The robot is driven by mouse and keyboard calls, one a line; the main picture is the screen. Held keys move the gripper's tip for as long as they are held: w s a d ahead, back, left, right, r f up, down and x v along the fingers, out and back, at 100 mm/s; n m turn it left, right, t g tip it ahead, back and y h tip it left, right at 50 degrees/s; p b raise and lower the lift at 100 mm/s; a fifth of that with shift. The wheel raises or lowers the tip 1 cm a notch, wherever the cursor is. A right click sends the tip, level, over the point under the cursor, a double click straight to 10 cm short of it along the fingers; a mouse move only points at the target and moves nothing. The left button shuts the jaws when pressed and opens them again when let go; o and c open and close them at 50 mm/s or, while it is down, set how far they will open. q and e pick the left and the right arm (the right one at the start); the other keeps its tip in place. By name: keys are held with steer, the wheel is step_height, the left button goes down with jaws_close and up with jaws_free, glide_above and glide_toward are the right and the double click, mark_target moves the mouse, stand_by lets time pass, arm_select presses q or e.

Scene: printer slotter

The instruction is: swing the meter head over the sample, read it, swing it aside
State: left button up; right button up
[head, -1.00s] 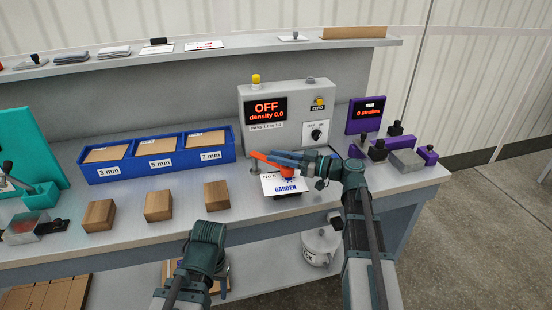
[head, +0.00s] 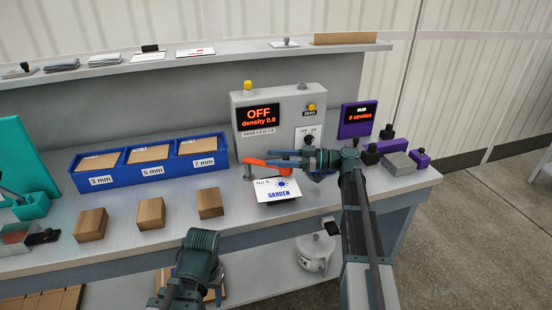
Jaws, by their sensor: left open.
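The density meter (head: 278,121) is a grey box at the back of the bench. Its screen (head: 258,117) reads OFF, density 0.0. The orange meter head arm (head: 253,161) reaches right, with a round red-orange part (head: 284,170) above the white GARDEN sample card (head: 277,194).
A blue bin (head: 150,180) marked 3, 5 and 7 mm stands left of the meter. Several wooden blocks (head: 150,214) lie before it. A purple counter (head: 356,119) reading 0 strokes and a grey block (head: 396,164) are at right. The meter's dial (head: 308,141) is behind my right gripper.

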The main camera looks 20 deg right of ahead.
steer(key=v, duration=1.4)
